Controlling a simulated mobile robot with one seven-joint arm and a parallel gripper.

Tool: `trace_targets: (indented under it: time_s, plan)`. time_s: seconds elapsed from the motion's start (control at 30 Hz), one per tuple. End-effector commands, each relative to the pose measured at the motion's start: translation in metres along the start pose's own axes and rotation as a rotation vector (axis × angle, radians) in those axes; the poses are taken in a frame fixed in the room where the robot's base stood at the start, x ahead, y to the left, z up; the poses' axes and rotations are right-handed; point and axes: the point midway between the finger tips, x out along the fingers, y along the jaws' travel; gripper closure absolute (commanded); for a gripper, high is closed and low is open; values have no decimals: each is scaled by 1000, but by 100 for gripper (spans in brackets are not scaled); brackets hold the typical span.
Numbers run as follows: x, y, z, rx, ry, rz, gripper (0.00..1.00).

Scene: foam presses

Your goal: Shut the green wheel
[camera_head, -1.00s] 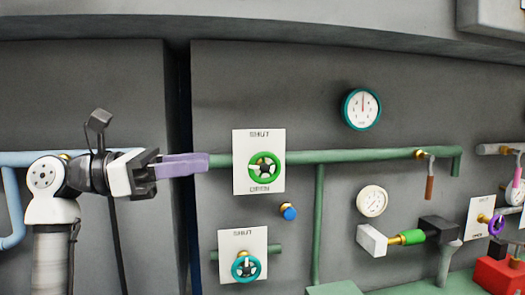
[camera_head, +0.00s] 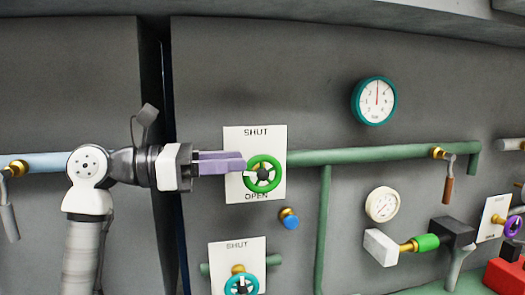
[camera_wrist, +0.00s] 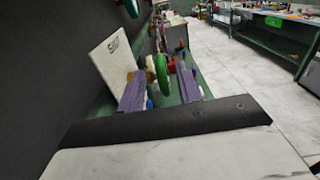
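The green wheel (camera_head: 262,174) sits in front of a white plate (camera_head: 235,142) marked SHUT above and OPEN below, on the green pipe. In the wrist view the wheel (camera_wrist: 161,68) shows edge-on ahead, between the lines of my two purple fingers. My gripper (camera_head: 243,163) comes in from the left, its fingertips at the wheel's left rim. In the wrist view my gripper (camera_wrist: 160,76) has its fingers spread wide apart. I cannot tell whether a finger touches the wheel.
A teal wheel (camera_head: 241,285) with its own SHUT plate lies below. A blue knob (camera_head: 290,222) is just below right of the green wheel. Gauges (camera_head: 374,101) and a brown-handled lever (camera_head: 448,188) are to the right. The wall in front of the upper pipe is clear.

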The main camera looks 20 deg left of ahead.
Motion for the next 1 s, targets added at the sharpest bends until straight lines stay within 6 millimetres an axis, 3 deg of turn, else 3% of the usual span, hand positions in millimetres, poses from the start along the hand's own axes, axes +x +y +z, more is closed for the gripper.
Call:
trace_targets:
  time_s: [0.1,0.3,0.73,1.0]
  plan:
    - [25,0,3,0,0,-2,65]
    - [52,0,2,-1,-1,-1,65]
    - [61,0,0,-1,0,1,65]
    - [61,0,0,0,-1,1,100]
